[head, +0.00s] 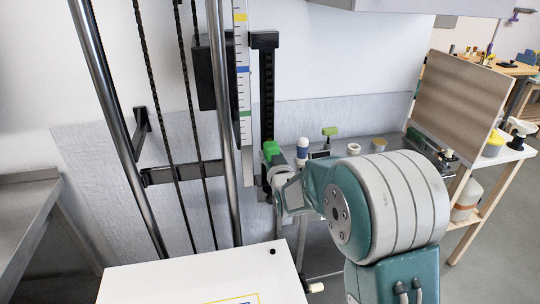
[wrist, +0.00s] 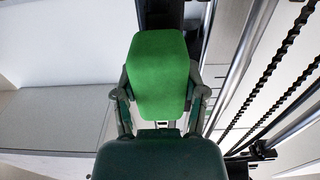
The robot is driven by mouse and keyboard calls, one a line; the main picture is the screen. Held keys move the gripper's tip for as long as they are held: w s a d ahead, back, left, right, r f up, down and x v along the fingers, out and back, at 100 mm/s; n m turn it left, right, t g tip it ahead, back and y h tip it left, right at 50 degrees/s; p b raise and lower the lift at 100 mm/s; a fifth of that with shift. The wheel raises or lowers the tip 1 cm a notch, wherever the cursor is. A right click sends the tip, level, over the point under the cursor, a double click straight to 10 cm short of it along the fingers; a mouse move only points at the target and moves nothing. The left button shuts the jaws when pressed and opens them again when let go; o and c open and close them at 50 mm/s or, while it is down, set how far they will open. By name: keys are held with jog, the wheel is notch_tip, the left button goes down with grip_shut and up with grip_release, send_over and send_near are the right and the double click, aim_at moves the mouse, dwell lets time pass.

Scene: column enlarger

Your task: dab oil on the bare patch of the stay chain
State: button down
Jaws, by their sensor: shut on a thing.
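Two dark chains run down the column frame in the head view, a left one (head: 160,105) and a right one (head: 188,100). Both also show at the right of the wrist view, the nearer one (wrist: 290,50) with clear links. I cannot tell which is the stay chain, and no bare patch can be made out. My gripper (head: 272,158) is shut on a green block (wrist: 158,75), which sits between both fingers in the wrist view. The block (head: 271,148) is in front of the dark toothed rail, right of the chains and apart from them. Its far side is hidden.
Bright metal posts (head: 225,130) (head: 115,120) flank the chains. A scale strip (head: 242,80) and dark toothed rail (head: 266,90) stand beside them. A white-topped box (head: 190,275) is in front.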

jog(key=shift+w+d, duration=0.15)
jog(key=shift+d, duration=0.5)
jog(key=shift+a, duration=0.8)
jog(key=shift+s, duration=0.2)
jog(key=shift+s+a, duration=0.15)
jog(key=shift+a, duration=0.65)
